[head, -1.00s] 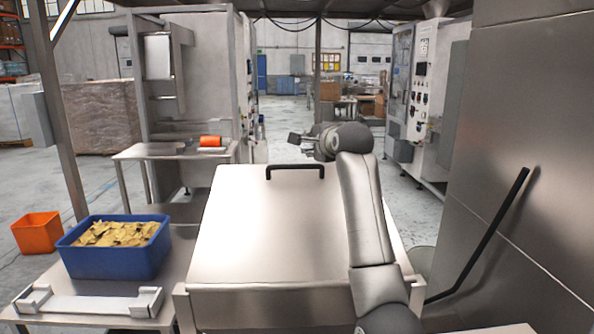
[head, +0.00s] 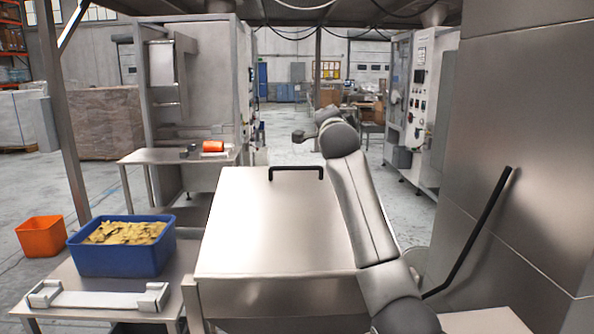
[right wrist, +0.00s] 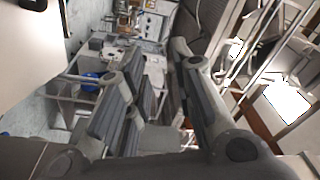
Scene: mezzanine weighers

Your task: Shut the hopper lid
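The hopper lid (head: 270,225) is a broad bare steel panel in the middle of the head view, over the hopper body (head: 280,303). Its black bar handle (head: 296,170) is at its far edge. I cannot tell whether that edge rests on the hopper or is raised. My right arm crosses the lid's right side and hides part of it. My right gripper (head: 301,136) shows small beyond the handle, apart from it. In the right wrist view the right gripper (right wrist: 155,85) has its fingers spread with nothing between them. My left gripper is not in view.
A blue bin of yellowish pieces (head: 120,262) and a metal bracket (head: 98,297) are on the low table at left. An orange bin (head: 42,236) is on the floor. A steel wall with a black bar (head: 480,235) stands close at right. Open floor lies beyond the lid.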

